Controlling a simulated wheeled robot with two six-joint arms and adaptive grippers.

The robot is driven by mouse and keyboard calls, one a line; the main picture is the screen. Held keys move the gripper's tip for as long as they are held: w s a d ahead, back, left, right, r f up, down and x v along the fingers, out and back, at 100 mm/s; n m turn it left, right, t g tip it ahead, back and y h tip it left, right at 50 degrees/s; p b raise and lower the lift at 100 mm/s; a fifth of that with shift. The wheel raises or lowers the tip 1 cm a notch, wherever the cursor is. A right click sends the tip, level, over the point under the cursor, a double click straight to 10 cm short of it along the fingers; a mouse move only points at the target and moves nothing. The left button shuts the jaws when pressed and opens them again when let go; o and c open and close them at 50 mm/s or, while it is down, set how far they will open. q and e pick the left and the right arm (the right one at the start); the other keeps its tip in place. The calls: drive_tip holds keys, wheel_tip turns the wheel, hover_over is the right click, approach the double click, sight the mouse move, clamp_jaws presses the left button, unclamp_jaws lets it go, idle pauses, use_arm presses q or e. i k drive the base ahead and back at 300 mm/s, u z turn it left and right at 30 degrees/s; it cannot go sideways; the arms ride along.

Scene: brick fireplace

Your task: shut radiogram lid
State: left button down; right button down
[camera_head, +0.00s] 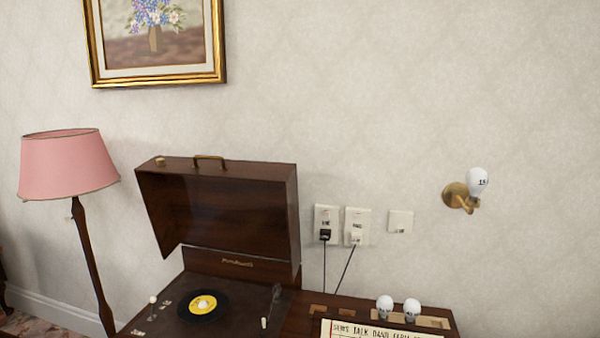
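The radiogram lid (220,208) is dark brown wood and stands raised at the back of the radiogram (160,323). A brass handle (210,160) sits on its upper edge. On the deck below lies a black record (184,305) with a yellow label. A tonearm (273,302) is at the record's right, and a small white-topped knob (152,300) is at its left. The deck's front edge is cut off by the picture's bottom. Neither of my grippers shows in the head view.
A pink lamp (68,165) stands left of the radiogram. To the right, a wooden surface (300,312) holds two white bulbs (398,308) and a written card (375,329). Cords run down from wall sockets (342,225). A bulb in a brass wall fitting (459,196) is farther right.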

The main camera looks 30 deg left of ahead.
sight(250, 208)
drive_tip(key=u, duration=0.55)
drive_tip(key=i, duration=0.65)
drive_tip(key=u, duration=0.65)
